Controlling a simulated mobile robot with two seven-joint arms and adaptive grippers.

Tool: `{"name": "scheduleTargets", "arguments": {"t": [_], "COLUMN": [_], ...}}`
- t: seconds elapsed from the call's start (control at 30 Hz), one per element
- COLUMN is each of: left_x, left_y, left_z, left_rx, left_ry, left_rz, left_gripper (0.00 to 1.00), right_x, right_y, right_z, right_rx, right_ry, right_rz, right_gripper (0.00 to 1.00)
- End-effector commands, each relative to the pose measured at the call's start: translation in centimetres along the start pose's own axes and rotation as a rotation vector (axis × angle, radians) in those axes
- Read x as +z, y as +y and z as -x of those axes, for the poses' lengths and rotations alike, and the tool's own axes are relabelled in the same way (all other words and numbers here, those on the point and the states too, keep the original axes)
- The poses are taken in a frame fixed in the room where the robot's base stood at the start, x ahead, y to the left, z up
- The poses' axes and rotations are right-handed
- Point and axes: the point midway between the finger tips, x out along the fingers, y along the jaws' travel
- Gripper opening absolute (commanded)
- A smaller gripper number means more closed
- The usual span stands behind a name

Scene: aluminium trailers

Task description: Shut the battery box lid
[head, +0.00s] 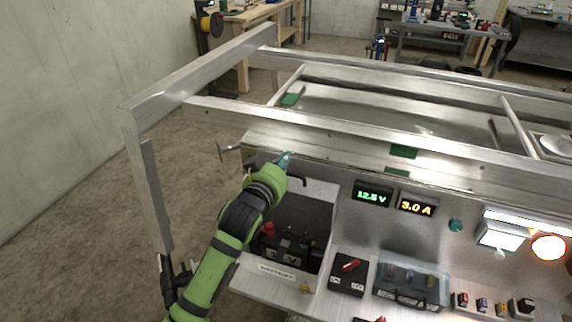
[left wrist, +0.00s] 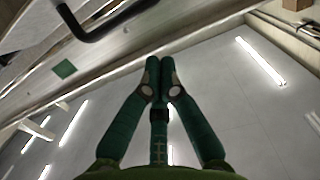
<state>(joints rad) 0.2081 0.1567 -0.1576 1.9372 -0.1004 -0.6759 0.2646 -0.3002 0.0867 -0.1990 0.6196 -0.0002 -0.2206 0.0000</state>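The battery box (head: 277,271) is open, with a black battery (head: 284,249) and a red terminal cap showing inside. A pale panel (head: 322,190) behind the opening looks like the raised lid; my arm hides part of it. My left gripper (head: 285,160) is at the top of the panel, near the handle. Its green fingers (left wrist: 160,64) are together with nothing seen between them. Contact with the lid cannot be told. My right gripper is out of view.
An aluminium frame rail (head: 330,120) runs just behind my left gripper, with an upright post (head: 150,190) to the left. Voltage and current displays (head: 394,200), a black box (head: 349,274) and a clear-lidded box (head: 412,285) stand to the right. Floor at left is clear.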

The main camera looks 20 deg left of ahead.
Motion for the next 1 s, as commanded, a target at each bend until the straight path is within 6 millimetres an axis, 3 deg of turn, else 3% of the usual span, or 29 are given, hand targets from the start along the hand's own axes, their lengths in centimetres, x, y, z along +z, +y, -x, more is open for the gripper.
{"name": "scheduleTargets", "arguments": {"t": [0.27,0.6,1.0], "left_x": [-0.2,2.9,3.2], "left_y": [0.1,0.1,0.1], "left_z": [-4.1,-1.6,-1.4], "left_rx": [0.001,0.001,0.002], "left_ry": [0.0,-0.002,0.001], "left_rz": [0.0,0.0,0.0], "left_gripper": [0.0,0.0,0.0], "right_x": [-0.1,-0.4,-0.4], "right_y": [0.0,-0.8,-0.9], "right_z": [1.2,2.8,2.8], "right_rx": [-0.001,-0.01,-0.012], "right_ry": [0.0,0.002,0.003], "right_rz": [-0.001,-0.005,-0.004], "right_gripper": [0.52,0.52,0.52]}}
